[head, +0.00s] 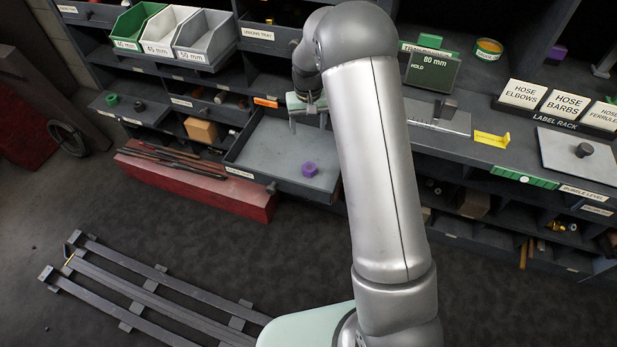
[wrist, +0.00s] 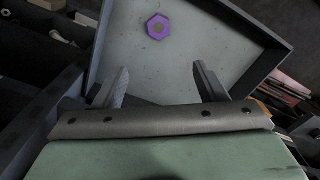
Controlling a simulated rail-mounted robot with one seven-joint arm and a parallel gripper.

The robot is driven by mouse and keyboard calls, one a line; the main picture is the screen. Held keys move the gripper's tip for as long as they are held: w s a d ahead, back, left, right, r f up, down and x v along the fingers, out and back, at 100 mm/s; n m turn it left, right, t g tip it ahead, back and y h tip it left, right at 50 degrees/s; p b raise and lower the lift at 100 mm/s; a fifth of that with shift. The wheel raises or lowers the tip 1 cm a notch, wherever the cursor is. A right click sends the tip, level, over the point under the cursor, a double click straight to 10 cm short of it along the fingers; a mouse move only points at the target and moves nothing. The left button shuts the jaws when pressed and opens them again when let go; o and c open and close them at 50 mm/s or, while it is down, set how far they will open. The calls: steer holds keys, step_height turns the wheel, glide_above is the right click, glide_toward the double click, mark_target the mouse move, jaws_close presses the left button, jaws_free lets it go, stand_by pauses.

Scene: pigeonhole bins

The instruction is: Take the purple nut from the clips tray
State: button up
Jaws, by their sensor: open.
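The purple nut (head: 310,169) lies on the floor of the pulled-out grey clips tray (head: 262,176), toward its front right in the head view. In the wrist view the hexagonal nut (wrist: 159,27) shows its round centre and lies beyond the fingertips, toward the top. My gripper (head: 308,124) is over the back part of the tray, apart from the nut. In the wrist view its two fingers (wrist: 158,78) are spread wide with nothing between them. My arm hides part of the tray's right side in the head view.
Shelving with pigeonholes surrounds the tray. A red beam (head: 200,183) with dark rods lies left of the tray. Three bins, one of them green (head: 133,27), stand at upper left.

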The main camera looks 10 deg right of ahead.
steer(key=b, duration=0.1)
glide_above(309, 167)
steer(key=w, duration=0.1)
step_height(309, 167, down, 13)
steer(key=shift+a+r, duration=0.1)
steer(key=shift+r, duration=0.05)
steer(key=f, duration=0.2)
steer(key=s+f+b, duration=0.1)
steer(key=f, duration=0.1)
steer(key=shift+f, duration=0.65)
steer(key=shift+r, duration=0.1)
steer(key=c, duration=1.2)
